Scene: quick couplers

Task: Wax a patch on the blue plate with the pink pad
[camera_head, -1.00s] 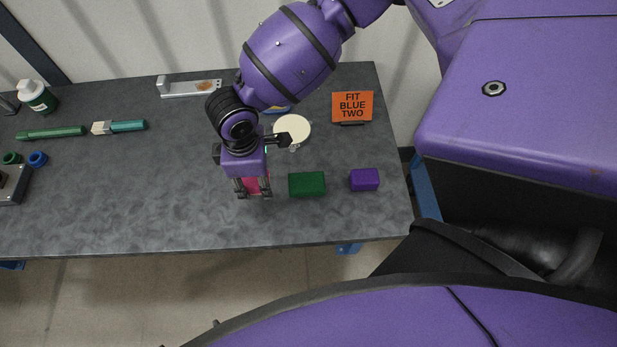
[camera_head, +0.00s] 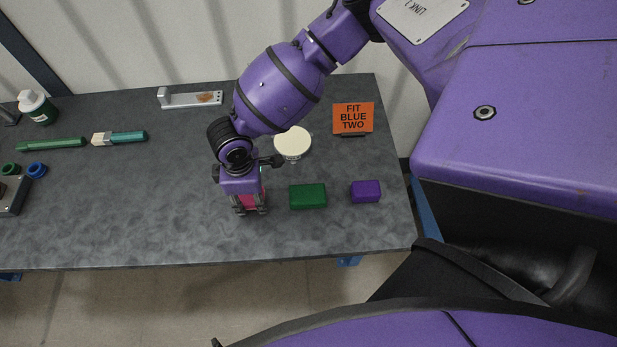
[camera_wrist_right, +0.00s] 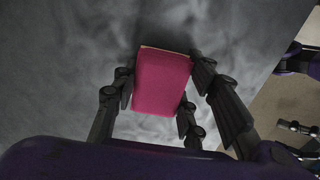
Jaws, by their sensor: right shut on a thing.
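The pink pad (camera_head: 249,198) is a small block between the fingers of my right gripper (camera_head: 250,209), near the front middle of the table. The right wrist view shows the pad (camera_wrist_right: 162,83) with a finger on each side, shut on it, over the grey tabletop. I cannot tell whether the pad touches the table or hangs just above it. I cannot make out the blue plate now; my right arm covers part of the table behind the gripper. My left gripper is not in view.
A green block (camera_head: 307,196) and a purple block (camera_head: 365,191) lie right of the gripper. A round cream-topped item (camera_head: 292,142) and an orange "FIT BLUE TWO" sign (camera_head: 353,118) stand behind. A metal bracket (camera_head: 190,98) lies at the back. The front left tabletop is clear.

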